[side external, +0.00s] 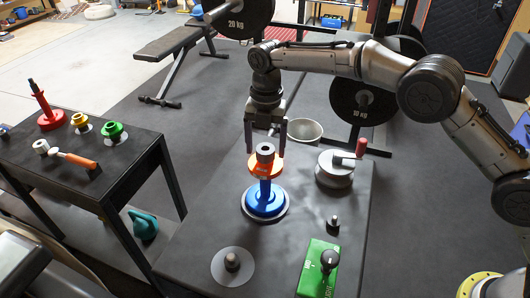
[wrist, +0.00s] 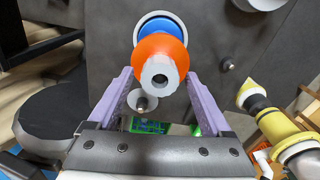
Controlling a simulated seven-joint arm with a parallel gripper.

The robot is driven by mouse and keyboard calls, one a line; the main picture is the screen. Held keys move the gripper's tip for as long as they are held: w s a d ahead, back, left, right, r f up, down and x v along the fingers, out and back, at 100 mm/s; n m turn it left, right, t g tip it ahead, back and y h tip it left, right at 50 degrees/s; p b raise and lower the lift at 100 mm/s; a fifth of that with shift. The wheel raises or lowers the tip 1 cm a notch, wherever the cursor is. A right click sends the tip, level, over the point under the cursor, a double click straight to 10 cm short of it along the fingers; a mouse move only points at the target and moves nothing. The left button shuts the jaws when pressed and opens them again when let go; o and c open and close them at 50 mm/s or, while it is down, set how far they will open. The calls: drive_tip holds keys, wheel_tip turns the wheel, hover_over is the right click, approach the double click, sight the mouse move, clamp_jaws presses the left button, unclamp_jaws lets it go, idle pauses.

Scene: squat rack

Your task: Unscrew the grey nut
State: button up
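The grey nut (side external: 265,150) sits on top of an orange flanged piece (side external: 263,170), on an upright blue post with a round blue base (side external: 264,203). In the wrist view the nut (wrist: 159,72) shows its dark centre hole, with the orange flange (wrist: 178,50) behind it. My gripper (side external: 265,153) points down over the post and is open, with one finger on each side of the nut. In the wrist view the gripper's purple fingers (wrist: 158,76) stand apart with visible gaps to the nut. Whether the fingertips are level with the nut is hard to tell.
On the same dark table are a grey wheel (side external: 333,176) with a red handle, a grey disc (side external: 220,268) with a peg, a small dark peg (side external: 333,223) and a green box (side external: 318,272). A side table (side external: 100,180) at left holds coloured parts. A bowl (side external: 304,124) stands behind.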

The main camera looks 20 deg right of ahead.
drive_tip(key=shift+o, duration=0.3)
drive_tip(key=shift+r, duration=0.1)
drive_tip(key=shift+r, duration=3.4)
drive_tip(key=shift+d, duration=0.1)
